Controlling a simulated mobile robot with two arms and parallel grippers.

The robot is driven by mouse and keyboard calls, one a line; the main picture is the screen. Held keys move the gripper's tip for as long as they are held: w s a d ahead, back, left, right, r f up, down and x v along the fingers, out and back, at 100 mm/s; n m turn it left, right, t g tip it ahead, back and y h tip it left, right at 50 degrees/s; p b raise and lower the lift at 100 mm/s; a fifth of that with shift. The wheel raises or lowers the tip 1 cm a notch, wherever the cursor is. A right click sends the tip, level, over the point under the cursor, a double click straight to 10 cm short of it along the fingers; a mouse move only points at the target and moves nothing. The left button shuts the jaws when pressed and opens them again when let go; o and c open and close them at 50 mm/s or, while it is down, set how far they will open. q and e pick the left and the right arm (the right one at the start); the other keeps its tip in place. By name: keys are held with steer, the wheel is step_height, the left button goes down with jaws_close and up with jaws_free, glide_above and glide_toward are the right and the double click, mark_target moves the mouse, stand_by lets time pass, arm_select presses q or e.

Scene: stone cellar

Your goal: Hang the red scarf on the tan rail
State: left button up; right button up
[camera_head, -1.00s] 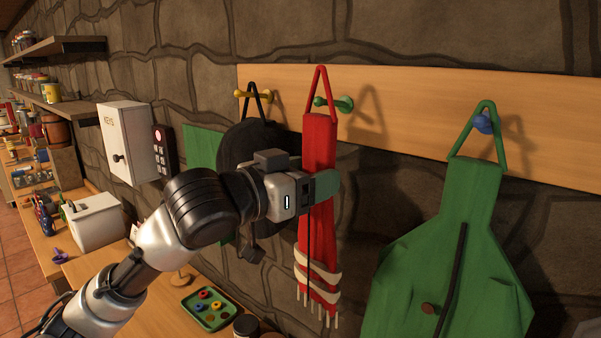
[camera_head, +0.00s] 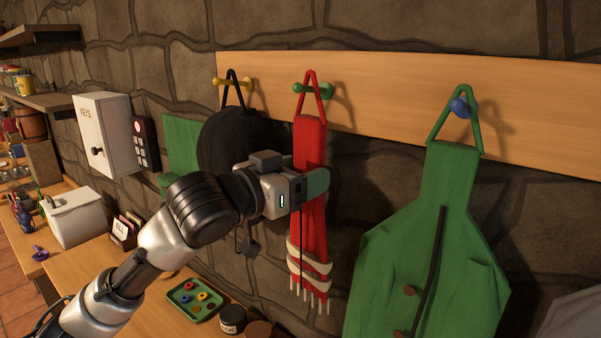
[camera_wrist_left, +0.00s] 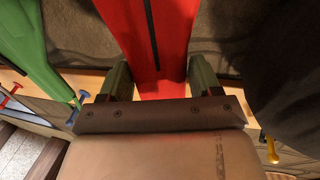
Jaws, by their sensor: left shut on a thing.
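The red scarf (camera_head: 311,145) hangs upright, with a red loop at its top and pale stripes and fringe below. My left gripper (camera_head: 318,182) is shut on its upper part. The left wrist view shows the scarf (camera_wrist_left: 158,40) between the two fingers (camera_wrist_left: 157,80). The tan rail (camera_head: 400,112) runs along the stone wall with yellow (camera_head: 232,82), green (camera_head: 312,88) and blue (camera_head: 459,107) pegs. The scarf's loop overlaps the green peg, its top a little above it. I cannot tell whether the peg passes through the loop. My right gripper is not in view.
A black bag (camera_head: 228,140) hangs from the yellow peg, close left of the scarf. A green apron (camera_head: 440,220) hangs from the blue peg to the right. Below are a wooden bench (camera_head: 130,310), a green tray (camera_head: 195,300) and a dark jar (camera_head: 232,319). A white key box (camera_head: 108,135) is left.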

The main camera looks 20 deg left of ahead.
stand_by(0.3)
arm_select(q)
steer(key=o, duration=0.9)
steer(key=shift+c, duration=0.2)
